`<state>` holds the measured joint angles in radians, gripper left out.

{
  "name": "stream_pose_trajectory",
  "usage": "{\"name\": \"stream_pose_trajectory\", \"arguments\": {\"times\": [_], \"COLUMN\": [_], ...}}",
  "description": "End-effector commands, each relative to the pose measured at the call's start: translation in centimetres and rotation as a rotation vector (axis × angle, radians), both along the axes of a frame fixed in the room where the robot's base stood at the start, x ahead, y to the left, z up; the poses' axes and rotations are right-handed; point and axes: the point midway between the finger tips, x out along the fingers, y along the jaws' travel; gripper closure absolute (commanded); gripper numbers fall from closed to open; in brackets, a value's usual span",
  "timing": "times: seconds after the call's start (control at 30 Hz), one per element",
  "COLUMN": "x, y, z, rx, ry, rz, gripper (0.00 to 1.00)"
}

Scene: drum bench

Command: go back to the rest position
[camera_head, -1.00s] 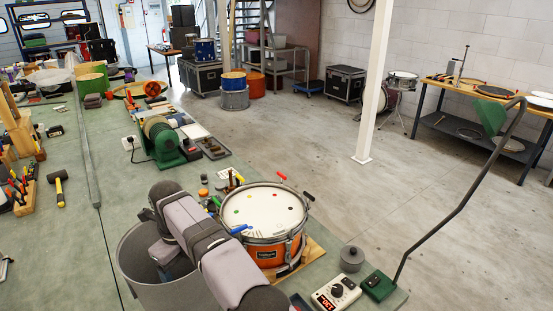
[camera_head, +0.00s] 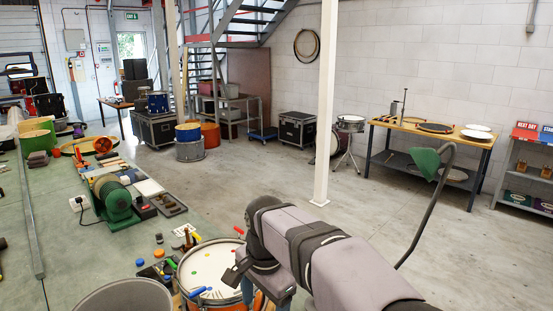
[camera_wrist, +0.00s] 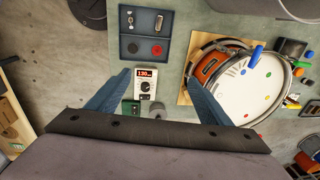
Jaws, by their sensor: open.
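My gripper (camera_wrist: 159,76) is open and empty in the wrist view, its two blue fingers spread apart. It hangs above the bench, and a white box with a red display (camera_wrist: 146,84) shows between and beyond the fingers. In the head view my gripper (camera_head: 266,297) points down in front of the right side of the orange snare drum (camera_head: 208,268). In the wrist view the drum (camera_wrist: 262,88) lies to the right of the fingers on a wooden board. My arm reaches in from the lower right of the head view and hides part of the drum.
A grey bin (camera_head: 125,294) stands left of the drum. A blue parts tray (camera_wrist: 128,46) and a small green box (camera_wrist: 131,106) lie near the fingers. The floor (camera_head: 270,182) beyond the bench is open.

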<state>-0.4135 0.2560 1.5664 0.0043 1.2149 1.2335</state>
Motion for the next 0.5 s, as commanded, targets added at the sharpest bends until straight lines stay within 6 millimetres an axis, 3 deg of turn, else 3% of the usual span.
{"name": "stream_pose_trajectory", "arguments": {"times": [0.03, 0.2, 0.4, 0.5], "x": [-1.1, -5.9, -13.3, -16.8], "y": [-2.6, -9.8, -16.0, -17.7], "z": [-0.2, -2.4, -5.3, -7.2], "rx": [-0.016, -0.053, -0.058, -0.049], "ry": [0.015, 0.07, 0.137, 0.159], "rz": [0.045, 0.252, 0.493, 0.603], "gripper": [0.27, 0.27, 0.27, 0.27]}}
